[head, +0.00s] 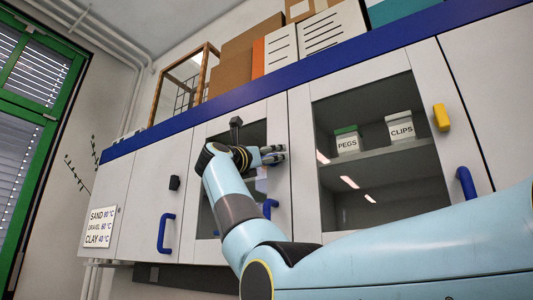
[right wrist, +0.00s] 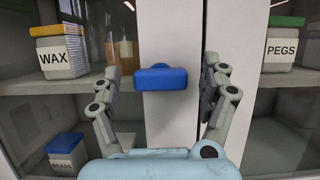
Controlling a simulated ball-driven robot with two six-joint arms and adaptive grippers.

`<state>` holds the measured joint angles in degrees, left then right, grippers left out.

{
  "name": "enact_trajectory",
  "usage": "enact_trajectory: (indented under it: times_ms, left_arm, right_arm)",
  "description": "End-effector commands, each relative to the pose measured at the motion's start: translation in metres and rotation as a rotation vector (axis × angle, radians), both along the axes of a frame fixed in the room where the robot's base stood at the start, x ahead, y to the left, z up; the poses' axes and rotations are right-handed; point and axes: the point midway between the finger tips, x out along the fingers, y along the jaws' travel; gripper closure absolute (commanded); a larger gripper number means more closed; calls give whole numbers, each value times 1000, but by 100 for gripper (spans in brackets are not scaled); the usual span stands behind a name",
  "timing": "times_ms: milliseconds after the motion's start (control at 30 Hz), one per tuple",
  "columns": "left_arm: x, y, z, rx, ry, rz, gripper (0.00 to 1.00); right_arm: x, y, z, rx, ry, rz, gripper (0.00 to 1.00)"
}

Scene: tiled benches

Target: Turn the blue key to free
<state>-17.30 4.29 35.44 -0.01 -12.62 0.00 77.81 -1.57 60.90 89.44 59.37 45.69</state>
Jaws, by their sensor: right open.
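The blue key (right wrist: 160,78) is a wide blue knob on a pale cabinet door frame, in the middle of the right wrist view. Its long side lies across that picture. My right gripper (right wrist: 164,82) is open, with one finger on each side of the key and a visible gap to both. In the head view my right gripper (head: 275,153) is at the edge of a glazed cabinet door, and I cannot make out the blue key there. My left gripper is not in view.
A yellow key (head: 441,117) is on the door to the right, and a black key (head: 174,183) is on the door to the left. Blue handles (head: 165,233) stick out from the doors. Jars, such as the wax jar (right wrist: 60,52), stand behind the glass.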

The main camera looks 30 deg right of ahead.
Motion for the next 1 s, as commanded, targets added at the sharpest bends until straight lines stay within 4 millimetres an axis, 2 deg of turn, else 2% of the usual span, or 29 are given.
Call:
enact_trajectory:
  times_ms: [233, 267, 600, 700, 1000]
  left_arm:
    - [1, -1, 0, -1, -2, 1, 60]
    - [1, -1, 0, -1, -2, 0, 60]
    - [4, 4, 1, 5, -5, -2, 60]
    - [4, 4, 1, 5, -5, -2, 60]
    - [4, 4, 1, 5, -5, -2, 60]
  right_arm:
    - [1, -1, -1, 0, 0, 0, 21]
    - [1, -1, -1, 0, 1, 0, 24]
    - [0, -1, 0, 0, 1, 0, 68]
    - [0, -1, 0, 0, 1, 0, 78]
    - [1, -1, -1, -18, 43, 0, 78]
